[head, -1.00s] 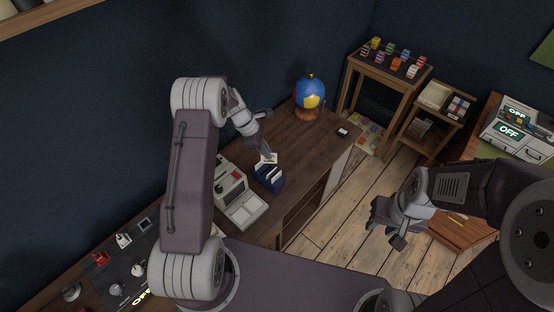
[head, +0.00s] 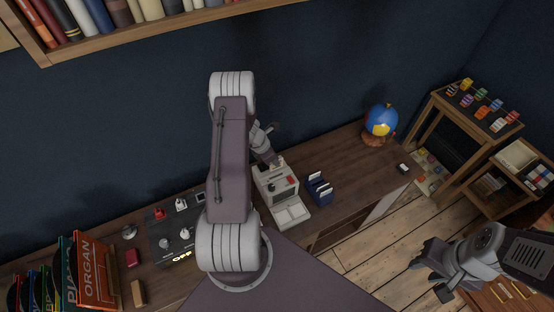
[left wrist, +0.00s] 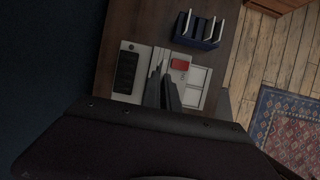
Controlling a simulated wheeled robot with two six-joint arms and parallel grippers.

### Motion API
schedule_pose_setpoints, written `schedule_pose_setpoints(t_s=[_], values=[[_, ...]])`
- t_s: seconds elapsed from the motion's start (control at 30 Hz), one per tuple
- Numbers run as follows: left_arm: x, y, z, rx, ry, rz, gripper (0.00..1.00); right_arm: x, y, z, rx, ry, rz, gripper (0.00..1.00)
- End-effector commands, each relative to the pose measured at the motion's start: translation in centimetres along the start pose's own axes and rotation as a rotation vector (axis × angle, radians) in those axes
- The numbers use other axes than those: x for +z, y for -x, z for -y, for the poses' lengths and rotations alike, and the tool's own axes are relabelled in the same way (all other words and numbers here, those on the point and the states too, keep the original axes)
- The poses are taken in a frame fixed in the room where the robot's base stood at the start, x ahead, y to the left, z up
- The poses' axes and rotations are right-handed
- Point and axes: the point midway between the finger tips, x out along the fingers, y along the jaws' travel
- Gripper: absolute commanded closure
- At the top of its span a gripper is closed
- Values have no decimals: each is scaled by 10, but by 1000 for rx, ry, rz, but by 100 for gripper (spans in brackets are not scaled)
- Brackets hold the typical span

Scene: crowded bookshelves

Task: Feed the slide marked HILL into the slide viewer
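The slide viewer (head: 271,184) is a pale box with a red button and a flat light panel, standing on the dark wooden desk. It also shows in the left wrist view (left wrist: 196,78). My left gripper (head: 275,160) is above the back of the viewer, its fingers close together around a small whitish slide (left wrist: 158,58). The slide's marking cannot be read, and whether it touches the viewer is unclear. A blue slide box (head: 320,190) with several upright slides stands right of the viewer. My right gripper (head: 434,272) is open and empty, away from the desk over the floor.
A globe (head: 381,123) stands at the desk's far right. A dark switch panel (head: 172,240) lies left of the viewer, and upright records (head: 92,272) stand at the far left. A bookshelf (head: 150,35) hangs above. The desk between slide box and globe is mostly clear.

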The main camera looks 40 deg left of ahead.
Motion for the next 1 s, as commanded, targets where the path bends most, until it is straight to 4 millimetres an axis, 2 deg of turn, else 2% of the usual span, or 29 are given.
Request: schedule_pose_setpoints(t_s=[0.8, 1.0], values=[[-30, -73, 0, 0, -1, 1, 100, 7, -70, -1, 0, 0, 0, 64], [-31, -77, 0, 0, -1, 1, 100, 8, -75, -2, 0, 0, 0, 64]])
